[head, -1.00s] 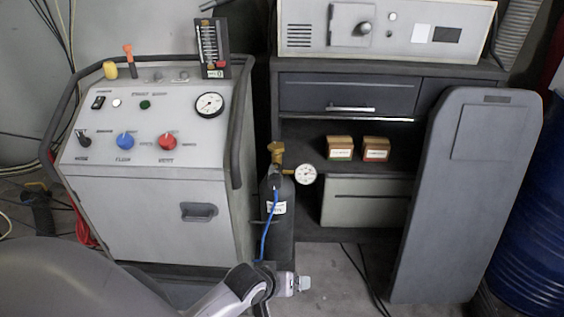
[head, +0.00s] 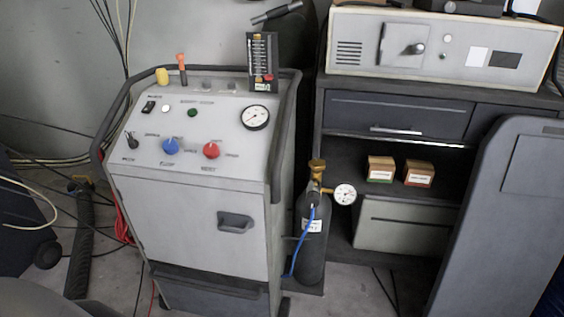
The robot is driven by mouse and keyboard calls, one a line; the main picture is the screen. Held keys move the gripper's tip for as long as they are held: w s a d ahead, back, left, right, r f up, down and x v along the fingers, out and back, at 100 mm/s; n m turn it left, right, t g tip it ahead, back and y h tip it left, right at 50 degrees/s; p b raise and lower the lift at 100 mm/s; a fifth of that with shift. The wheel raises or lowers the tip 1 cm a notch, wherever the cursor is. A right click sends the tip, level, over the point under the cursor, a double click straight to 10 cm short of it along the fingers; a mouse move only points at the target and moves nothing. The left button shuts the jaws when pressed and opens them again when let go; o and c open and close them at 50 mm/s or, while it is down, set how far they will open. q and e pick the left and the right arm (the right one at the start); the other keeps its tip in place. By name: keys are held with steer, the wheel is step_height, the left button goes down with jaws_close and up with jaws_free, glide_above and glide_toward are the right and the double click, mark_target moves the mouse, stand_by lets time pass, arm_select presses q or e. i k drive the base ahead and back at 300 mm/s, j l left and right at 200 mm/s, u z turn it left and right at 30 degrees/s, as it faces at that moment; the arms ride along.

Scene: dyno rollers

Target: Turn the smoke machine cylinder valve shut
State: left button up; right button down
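The smoke machine (head: 200,215) is a grey cabinet on the left with a sloped panel of knobs and a gauge. The dark gas cylinder (head: 313,250) stands upright at its right side. The brass valve (head: 317,170) sits on top of the cylinder. A round white gauge (head: 345,194) sticks out to the right of the valve, and a blue hose (head: 302,248) runs down the cylinder's left side. Whether the valve is open or shut cannot be told. Neither of my grippers is in view.
A dark workbench (head: 395,118) with a drawer and shelf stands behind and right of the cylinder. Two small boxes, a left one (head: 381,169) and a right one (head: 418,174), sit on its shelf. A dark panel (head: 500,225) leans at the right. Cables lie on the floor at left.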

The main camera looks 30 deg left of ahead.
mark_target(316, 164)
steer(key=i+l+u, duration=0.2)
steer(key=u, duration=0.2)
steer(key=i+l+u, duration=0.15)
steer(key=l+u, duration=0.15)
steer(key=u, duration=0.15)
steer(key=i+l+u, duration=0.15)
steer(key=l, duration=0.2)
steer(key=i+l+u, duration=0.15)
steer(key=l, duration=0.25)
